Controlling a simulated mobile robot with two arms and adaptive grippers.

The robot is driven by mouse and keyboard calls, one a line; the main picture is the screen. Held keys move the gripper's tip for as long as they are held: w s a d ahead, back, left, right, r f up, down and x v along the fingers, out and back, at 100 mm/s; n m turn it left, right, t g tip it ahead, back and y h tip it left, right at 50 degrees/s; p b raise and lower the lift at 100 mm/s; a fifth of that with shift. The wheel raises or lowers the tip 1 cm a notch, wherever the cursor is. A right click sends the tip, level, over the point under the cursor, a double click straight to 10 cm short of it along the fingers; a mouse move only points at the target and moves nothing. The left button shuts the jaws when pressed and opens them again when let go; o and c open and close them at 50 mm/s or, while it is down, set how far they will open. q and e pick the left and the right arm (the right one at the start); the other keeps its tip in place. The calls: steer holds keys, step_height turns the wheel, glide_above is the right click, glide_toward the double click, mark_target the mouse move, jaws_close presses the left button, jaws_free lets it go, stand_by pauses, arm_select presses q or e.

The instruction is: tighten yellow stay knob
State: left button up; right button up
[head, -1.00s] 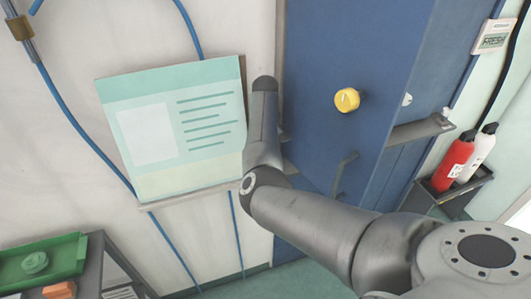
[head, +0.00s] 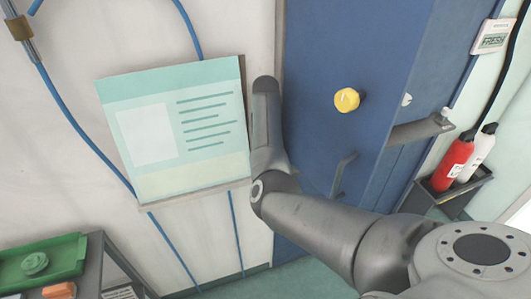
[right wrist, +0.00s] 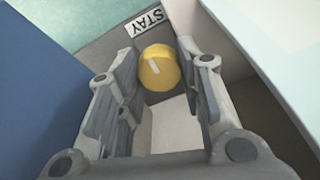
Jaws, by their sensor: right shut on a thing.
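In the right wrist view the yellow stay knob (right wrist: 159,70), with a pale mark on its face, sits on a grey surface beside a white label reading STAY (right wrist: 146,20), seen upside down. My right gripper (right wrist: 159,66) has one finger on each side of the knob and is shut on it. In the head view my right arm reaches in from the lower right, beside the green and white board. The stay knob and my right fingers are hidden there. My left gripper is in neither view.
Another yellow knob (head: 346,100) is on the blue door (head: 330,45), with a handle (head: 342,174) below it. The board (head: 173,130) is just left of my wrist. Red and white bottles (head: 453,162) stand at the right. A green tray (head: 50,258) is lower left.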

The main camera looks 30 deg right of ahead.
steer(key=m, duration=0.4)
steer(key=shift+d+r+m, duration=0.1)
steer(key=shift+r+m, duration=0.05)
steer(key=shift+m, duration=2.05)
steer(key=o, duration=0.8)
steer(key=shift+o, duration=1.2)
step_height(320, 180, up, 12)
